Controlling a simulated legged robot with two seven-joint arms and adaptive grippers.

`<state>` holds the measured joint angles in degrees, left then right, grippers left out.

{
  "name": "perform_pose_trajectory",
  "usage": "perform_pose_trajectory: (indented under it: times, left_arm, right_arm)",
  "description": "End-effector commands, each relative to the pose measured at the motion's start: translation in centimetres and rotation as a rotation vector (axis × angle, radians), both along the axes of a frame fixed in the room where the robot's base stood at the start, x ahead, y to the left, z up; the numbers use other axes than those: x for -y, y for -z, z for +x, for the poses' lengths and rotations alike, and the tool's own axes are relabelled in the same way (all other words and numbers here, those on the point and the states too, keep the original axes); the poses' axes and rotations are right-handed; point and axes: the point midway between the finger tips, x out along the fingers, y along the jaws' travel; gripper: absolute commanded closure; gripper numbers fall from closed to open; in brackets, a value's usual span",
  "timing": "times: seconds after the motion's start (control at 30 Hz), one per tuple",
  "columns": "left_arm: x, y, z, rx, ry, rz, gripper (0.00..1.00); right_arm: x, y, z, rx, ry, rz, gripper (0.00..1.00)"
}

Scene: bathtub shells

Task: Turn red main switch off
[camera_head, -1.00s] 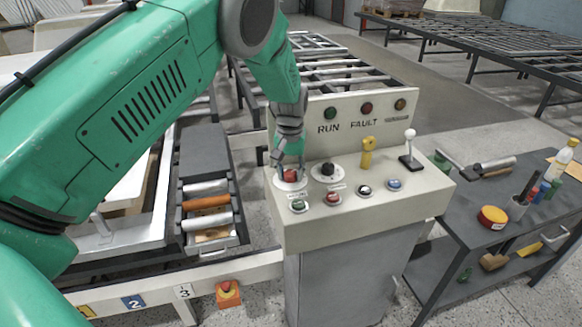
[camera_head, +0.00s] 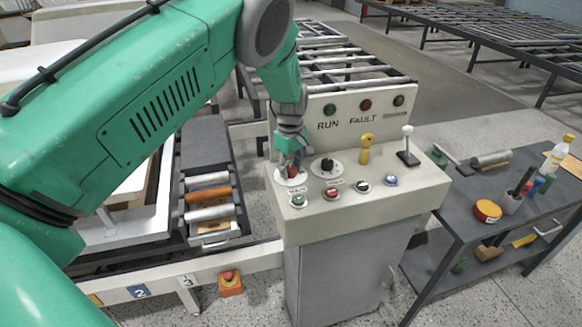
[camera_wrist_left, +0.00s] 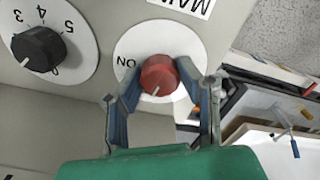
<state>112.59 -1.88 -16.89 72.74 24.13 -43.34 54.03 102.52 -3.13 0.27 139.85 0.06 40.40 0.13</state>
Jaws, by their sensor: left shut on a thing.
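The red main switch (camera_wrist_left: 158,73) is a round knob on a white disc (camera_wrist_left: 135,45) at the left of the control panel. A white line on the knob points down and slightly left in the left wrist view, and the word ON stands on the disc to its left. In the head view the red knob (camera_head: 292,172) shows partly behind the fingers. My left gripper (camera_head: 291,163) comes down on it from above. In the left wrist view its two fingers (camera_wrist_left: 161,80) are shut on the knob, one on each side. My right gripper is not in view.
A black numbered dial (camera_head: 327,166), a yellow key-like switch (camera_head: 366,148), a white-tipped lever (camera_head: 407,143) and several push buttons share the panel (camera_head: 420,195). A grey workbench (camera_head: 470,220) with tools stands right.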

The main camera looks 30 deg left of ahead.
Motion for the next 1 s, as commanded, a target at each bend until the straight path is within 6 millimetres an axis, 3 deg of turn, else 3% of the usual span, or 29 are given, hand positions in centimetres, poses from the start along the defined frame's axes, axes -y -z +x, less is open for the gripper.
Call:
perform_pose_trajectory:
  times: [0.4,0.97,1.0]
  left_arm:
    - [0.05,-0.15,0.28,0.007,-0.185,0.001,0.98]
    - [0.07,-0.16,0.34,0.008,-0.211,0.000,0.98]
    - [0.08,-0.16,0.33,0.008,-0.211,0.000,0.55]
  right_arm:
    - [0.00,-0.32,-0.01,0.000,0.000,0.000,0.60]
    - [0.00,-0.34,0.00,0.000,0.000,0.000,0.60]
    - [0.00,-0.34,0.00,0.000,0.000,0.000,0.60]
